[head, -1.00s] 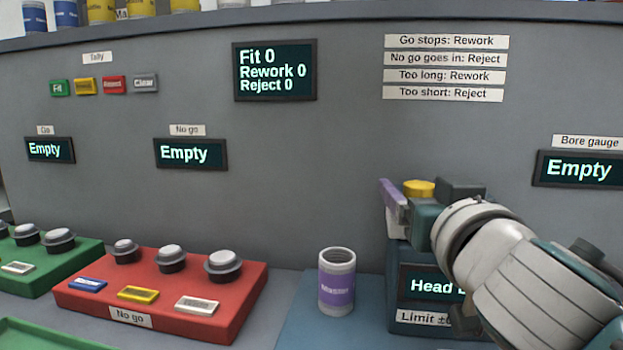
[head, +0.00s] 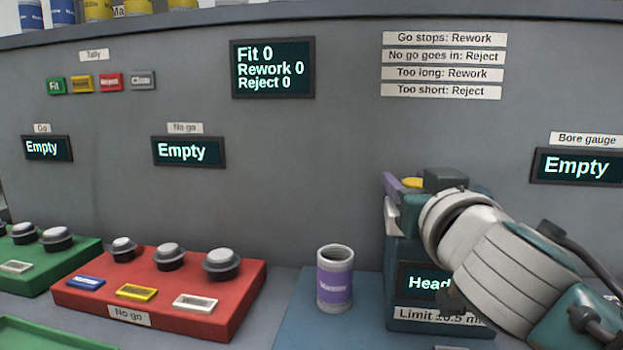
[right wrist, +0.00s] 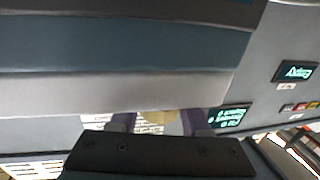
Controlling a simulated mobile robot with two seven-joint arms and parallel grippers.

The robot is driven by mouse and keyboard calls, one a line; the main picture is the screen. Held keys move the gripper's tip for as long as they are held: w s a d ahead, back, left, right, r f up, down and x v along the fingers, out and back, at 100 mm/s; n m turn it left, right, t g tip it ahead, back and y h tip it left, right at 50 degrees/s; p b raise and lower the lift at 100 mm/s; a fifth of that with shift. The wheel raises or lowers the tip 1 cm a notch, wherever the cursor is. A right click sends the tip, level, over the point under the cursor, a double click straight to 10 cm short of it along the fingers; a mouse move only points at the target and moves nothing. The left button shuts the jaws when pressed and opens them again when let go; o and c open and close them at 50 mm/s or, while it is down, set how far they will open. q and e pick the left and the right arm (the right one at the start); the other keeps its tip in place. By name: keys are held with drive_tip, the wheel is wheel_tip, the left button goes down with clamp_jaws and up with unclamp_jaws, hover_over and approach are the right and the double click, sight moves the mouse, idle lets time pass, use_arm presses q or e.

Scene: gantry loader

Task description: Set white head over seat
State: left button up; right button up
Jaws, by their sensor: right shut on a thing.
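My right gripper (head: 410,190) is above the teal box with the "Head" display (head: 418,281), near the grey panel. Its purple fingers stand on both sides of a yellow-topped piece (head: 412,182), and it is shut on this piece. In the right wrist view the yellowish piece (right wrist: 157,118) shows between the two purple fingers. The hand hides the piece's lower part, so I cannot tell whether it touches the box. I cannot clearly make out a white head or the seat. My left gripper is not in view.
A grey cup with a purple label (head: 335,278) stands on the blue mat (head: 300,325), left of the box. A red "No go" block (head: 225,298) with grey knobs and a green block (head: 78,250) stand further left. The grey panel (head: 340,190) closes off the back.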

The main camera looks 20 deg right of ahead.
clamp_jaws()
idle(0.8)
